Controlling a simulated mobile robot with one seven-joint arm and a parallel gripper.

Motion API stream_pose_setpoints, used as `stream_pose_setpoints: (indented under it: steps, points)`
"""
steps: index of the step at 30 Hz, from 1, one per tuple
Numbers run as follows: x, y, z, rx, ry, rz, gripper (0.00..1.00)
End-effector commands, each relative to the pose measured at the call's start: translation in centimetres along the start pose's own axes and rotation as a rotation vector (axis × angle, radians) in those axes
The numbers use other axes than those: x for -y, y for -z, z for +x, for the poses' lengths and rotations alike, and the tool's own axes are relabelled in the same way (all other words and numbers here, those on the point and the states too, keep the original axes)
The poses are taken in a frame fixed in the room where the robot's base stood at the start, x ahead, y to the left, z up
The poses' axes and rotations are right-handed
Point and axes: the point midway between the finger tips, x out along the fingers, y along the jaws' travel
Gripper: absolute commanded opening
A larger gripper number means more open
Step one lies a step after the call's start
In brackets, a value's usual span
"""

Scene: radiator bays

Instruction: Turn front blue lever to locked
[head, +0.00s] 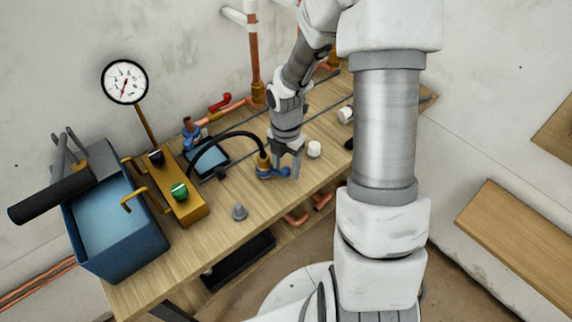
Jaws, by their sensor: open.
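The front blue lever (266,173) sits low on a brass valve fitting near the front edge of the wooden bench, with a black hose running to it from the left. My gripper (284,172) points down over the bench at this lever. Its fingers are open and overlap the lever's right part in the head view. I cannot tell whether they touch it. A second blue lever (190,136) is farther back on the left, by a copper pipe. The lever's locked marking cannot be made out.
A blue tank (130,252) and a brass-coloured block with a green knob (180,191) stand to the left, with a dial gauge (125,82) behind.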

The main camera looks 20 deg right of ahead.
Motion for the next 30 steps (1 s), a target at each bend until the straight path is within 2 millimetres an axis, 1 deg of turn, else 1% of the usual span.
stream_pose_setpoints:
  steps: [4, 8, 11, 15, 21, 25, 30]
  points:
    - [0.0, 0.0, -0.4, 0.0, 0.0, 0.001, 0.59]
    - [0.0, -0.1, -2.2, 0.002, -0.002, 0.002, 0.59]
    - [0.0, -0.1, -4.5, 0.004, -0.003, 0.003, 0.59]
    - [-0.1, -0.2, -8.0, 0.005, -0.004, 0.002, 0.59]
    - [-0.1, -0.1, -12.8, 0.004, -0.003, 0.002, 0.59]
    - [0.0, -0.1, -15.2, 0.003, -0.003, 0.002, 0.59]
    - [0.0, -0.1, -17.0, 0.002, -0.001, 0.0, 0.59]
